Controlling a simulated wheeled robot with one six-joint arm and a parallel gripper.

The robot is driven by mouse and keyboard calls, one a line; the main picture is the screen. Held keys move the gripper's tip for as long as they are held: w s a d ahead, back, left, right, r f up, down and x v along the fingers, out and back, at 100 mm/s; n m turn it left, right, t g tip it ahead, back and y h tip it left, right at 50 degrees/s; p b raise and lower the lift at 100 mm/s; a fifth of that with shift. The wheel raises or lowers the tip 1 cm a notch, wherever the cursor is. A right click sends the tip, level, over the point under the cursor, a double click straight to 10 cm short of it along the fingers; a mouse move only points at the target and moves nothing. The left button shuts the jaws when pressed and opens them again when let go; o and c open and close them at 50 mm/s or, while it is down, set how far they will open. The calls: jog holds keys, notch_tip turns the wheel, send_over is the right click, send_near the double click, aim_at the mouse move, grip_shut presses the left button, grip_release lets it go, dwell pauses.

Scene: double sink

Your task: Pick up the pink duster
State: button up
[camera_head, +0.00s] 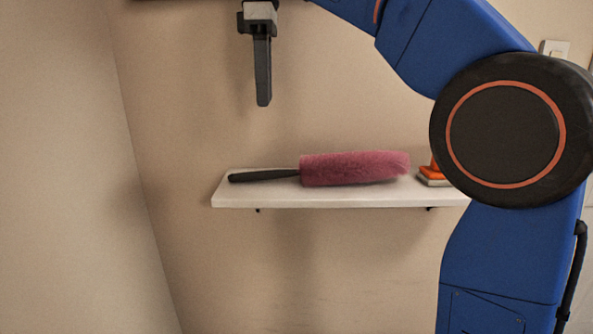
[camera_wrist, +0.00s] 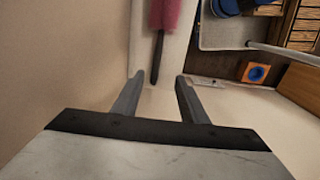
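The pink duster (camera_head: 354,168) lies flat on a white wall shelf, its fluffy pink head to the right and its black handle (camera_head: 262,175) to the left. My gripper (camera_head: 263,104) points down above the shelf, roughly over the handle and clear of it. In the wrist view the duster (camera_wrist: 172,14) shows at the top, its handle end pointing down between my two fingers. There my gripper (camera_wrist: 158,80) is open, with nothing between its fingers. From the head view only one finger shows, as the fingers line up.
The white shelf (camera_head: 340,200) is fixed to a beige wall. An orange object (camera_head: 433,173) on a base sits at its right end, partly hidden by my blue arm. The wrist view shows an orange block with a blue centre (camera_wrist: 256,72). Space left of the shelf is clear.

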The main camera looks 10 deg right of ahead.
send_over(268, 173)
notch_tip(268, 173, down, 12)
jog(key=shift+r, duration=0.2)
jog(key=shift+w+d+f, duration=0.15)
jog(key=shift+w+f, duration=0.05)
jog(key=shift+f, duration=1.15)
jog(key=shift+w+d+f, duration=0.1)
jog(key=shift+w+f, duration=0.05)
jog(key=shift+f, duration=1.15)
grip_shut()
